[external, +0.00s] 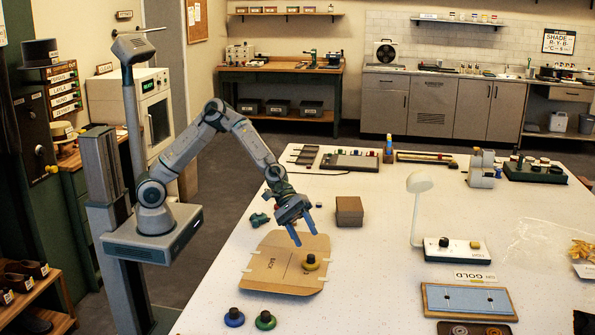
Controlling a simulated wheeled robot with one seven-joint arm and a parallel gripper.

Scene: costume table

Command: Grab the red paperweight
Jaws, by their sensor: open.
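I cannot make out a red paperweight in the external view.
A brown box (349,211) stands right of my gripper. A small green object (260,219) lies left of it. A white lamp (419,184), a blue-panelled tray (468,300) and a GOLD sign (475,277) are farther right. The table (370,280) is bare right of the cardboard.

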